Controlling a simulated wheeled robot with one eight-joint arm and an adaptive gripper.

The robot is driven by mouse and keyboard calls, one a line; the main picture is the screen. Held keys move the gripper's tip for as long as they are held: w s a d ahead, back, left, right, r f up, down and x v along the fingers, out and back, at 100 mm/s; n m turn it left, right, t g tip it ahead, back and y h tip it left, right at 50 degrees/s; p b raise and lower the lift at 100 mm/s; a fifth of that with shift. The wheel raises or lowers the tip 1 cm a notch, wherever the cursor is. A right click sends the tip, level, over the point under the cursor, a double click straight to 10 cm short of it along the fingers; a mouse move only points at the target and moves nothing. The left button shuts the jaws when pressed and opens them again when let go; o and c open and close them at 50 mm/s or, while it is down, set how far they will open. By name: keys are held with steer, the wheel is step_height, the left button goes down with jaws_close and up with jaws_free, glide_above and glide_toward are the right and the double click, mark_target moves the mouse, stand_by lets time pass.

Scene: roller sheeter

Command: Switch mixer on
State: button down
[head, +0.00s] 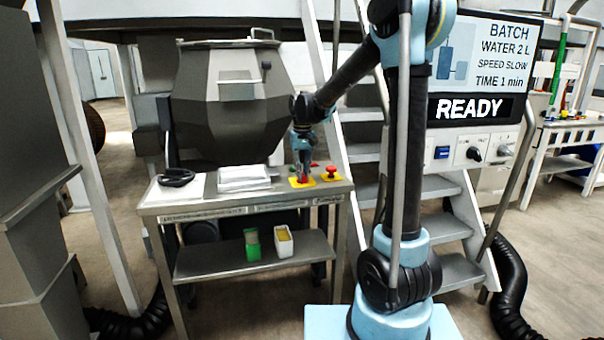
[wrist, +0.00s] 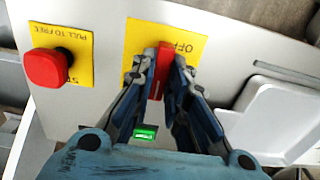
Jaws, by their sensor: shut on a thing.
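The mixer (head: 215,115), a large grey faceted drum, stands behind a metal side table. A red rotary switch handle (wrist: 161,72) sits on a yellow plate (wrist: 140,38) marked OFF, on the table's right part. My gripper (wrist: 166,62) has its fingers on both sides of the red handle and is shut on it. In the head view my gripper (head: 303,178) reaches down to the switch, covering most of it. Part of the plate's lettering is hidden by the fingers. A green rectangle (wrist: 146,132) shows between the fingers.
A red stop button (head: 330,171) on a yellow plate sits close by the switch. White trays (head: 244,178) and a black ring-shaped thing (head: 176,177) lie to the left. A display (head: 468,107) reads READY. Metal steps (head: 440,186) stand to the right.

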mark_target(303, 173)
steer(key=shift+w, duration=0.1)
steer(key=c, duration=1.6)
jaws_free()
steer(key=shift+r, duration=0.1)
step_height(303, 173, up, 12)
steer(key=shift+f, duration=0.15)
